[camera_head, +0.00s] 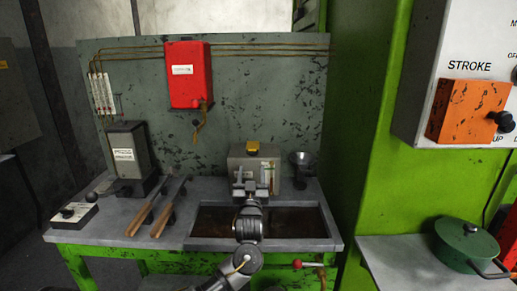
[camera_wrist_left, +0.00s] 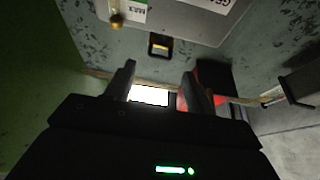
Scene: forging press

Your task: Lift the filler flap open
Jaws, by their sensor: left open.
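A grey box (camera_head: 283,172) stands at the back of the bench, with a small yellow flap (camera_head: 253,147) at its top. In the left wrist view the box (camera_wrist_left: 190,18) fills the top, with a sight gauge marked MAX (camera_wrist_left: 130,12) on it. The yellow-edged flap (camera_wrist_left: 159,46) shows there beyond the fingertips. My left gripper (camera_head: 251,176) is in front of the box, below the flap in the head view. In the wrist view the gripper (camera_wrist_left: 158,73) has its fingers apart and nothing between them. My right gripper is not in view.
A dark tray (camera_head: 300,222) lies under my left arm. A funnel (camera_head: 303,161) stands right of the box. Wooden-handled tools (camera_head: 155,213) lie to the left. A red box (camera_head: 188,75) hangs on the back panel. A green press frame (camera_head: 375,150) rises at right.

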